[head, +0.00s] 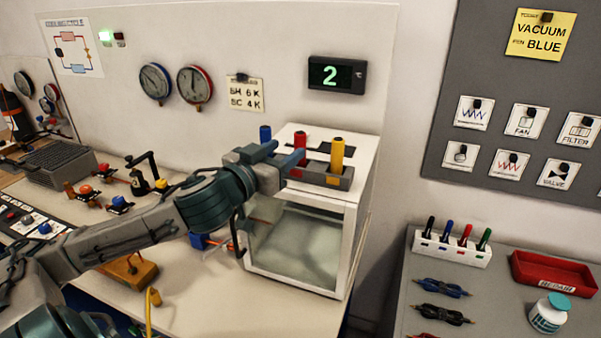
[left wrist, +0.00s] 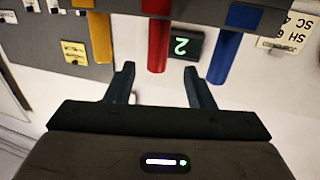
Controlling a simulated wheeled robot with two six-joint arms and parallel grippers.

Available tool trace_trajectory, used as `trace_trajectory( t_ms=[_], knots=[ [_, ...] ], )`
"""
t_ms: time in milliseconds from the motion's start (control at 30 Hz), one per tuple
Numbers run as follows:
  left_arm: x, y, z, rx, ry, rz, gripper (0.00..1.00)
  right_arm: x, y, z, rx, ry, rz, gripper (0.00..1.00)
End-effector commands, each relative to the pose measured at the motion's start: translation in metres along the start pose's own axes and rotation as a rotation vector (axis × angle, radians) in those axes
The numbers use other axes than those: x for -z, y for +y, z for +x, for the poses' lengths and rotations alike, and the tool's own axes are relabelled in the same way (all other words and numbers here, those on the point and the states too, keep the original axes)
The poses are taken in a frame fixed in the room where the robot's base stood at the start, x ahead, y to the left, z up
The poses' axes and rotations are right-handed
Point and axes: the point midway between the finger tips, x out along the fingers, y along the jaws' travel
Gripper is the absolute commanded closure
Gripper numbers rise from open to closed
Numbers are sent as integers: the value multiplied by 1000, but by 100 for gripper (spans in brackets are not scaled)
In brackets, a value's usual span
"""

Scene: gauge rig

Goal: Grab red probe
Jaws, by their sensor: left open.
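The red probe (head: 299,140) stands upright in a grey holder (head: 325,177) on top of a white glass-fronted box (head: 359,185). A blue probe (head: 265,132) is to its left and a yellow probe (head: 337,152) to its right. My left gripper (head: 281,155) is open and empty, just in front of the red probe. In the left wrist view, which is upside down, the red probe (left wrist: 158,38) lines up between the open fingertips (left wrist: 159,70). I cannot tell whether it is between the fingers in depth. My right gripper is not in view.
The yellow (left wrist: 99,36) and blue (left wrist: 225,56) probes stand close on either side. Pressure gauges (head: 175,83) and a display reading 2 (head: 337,75) are on the wall behind. A marker rack (head: 451,246) and a red tray (head: 551,272) are on the right bench.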

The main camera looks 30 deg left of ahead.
Motion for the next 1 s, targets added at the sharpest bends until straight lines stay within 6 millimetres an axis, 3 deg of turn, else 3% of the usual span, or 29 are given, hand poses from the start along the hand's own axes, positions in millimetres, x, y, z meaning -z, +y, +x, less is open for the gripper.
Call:
trace_trajectory(
  t_ms=[333, 733, 1000],
  knots=[
    [2, -1, 22, 3, 1, -6, 51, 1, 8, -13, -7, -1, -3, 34],
    [2, 0, 34, 1, 1, -5, 51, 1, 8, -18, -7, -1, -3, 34],
    [6, 4, 58, 0, 1, -6, 51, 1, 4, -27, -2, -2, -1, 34]
  ],
)
